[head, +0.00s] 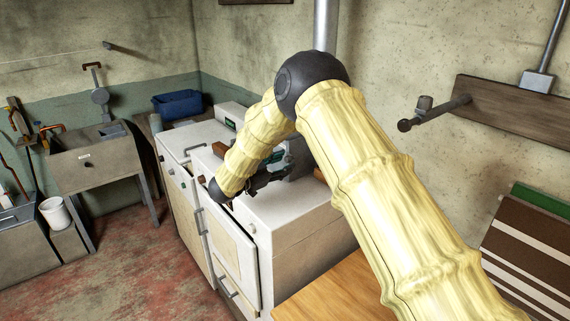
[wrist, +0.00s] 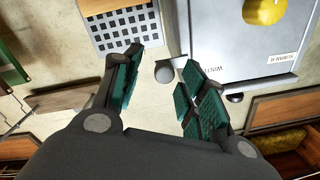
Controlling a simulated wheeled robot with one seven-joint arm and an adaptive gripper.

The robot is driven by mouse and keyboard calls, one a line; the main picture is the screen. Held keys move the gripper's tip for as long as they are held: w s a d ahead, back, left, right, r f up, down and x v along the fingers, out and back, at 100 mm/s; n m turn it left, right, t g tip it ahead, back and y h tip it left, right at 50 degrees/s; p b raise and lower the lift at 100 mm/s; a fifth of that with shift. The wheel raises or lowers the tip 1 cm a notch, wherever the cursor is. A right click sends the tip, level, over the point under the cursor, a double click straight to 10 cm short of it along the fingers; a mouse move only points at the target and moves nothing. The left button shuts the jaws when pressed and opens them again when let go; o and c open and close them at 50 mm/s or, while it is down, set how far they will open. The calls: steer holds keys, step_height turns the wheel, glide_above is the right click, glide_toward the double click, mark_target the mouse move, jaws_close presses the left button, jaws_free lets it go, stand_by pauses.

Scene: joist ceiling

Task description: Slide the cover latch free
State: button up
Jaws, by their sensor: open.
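My gripper (head: 268,178) is over the top of the white cabinet in the head view, partly hidden by my arm. In the wrist view my gripper (wrist: 160,82) is open, its two green-padded fingers apart. A small grey rounded piece (wrist: 165,73), possibly the cover latch, shows between the fingertips, nearer the right one; I cannot tell if they touch. A grey panel (wrist: 235,50) lies beyond the right finger, with a yellow round part (wrist: 264,11) and small lettered labels. I cannot make out the latch in the head view.
The white cabinet (head: 290,205) has handled fronts and stands beside a wooden top (head: 335,290). A blue bin (head: 178,104) stands behind it. A grid of dark squares (wrist: 122,27) lies past the left finger. A wall bar (head: 435,112) projects at right.

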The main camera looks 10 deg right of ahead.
steer(key=v, duration=1)
steer(key=shift+a, duration=0.2)
steer(key=shift+f, duration=0.1)
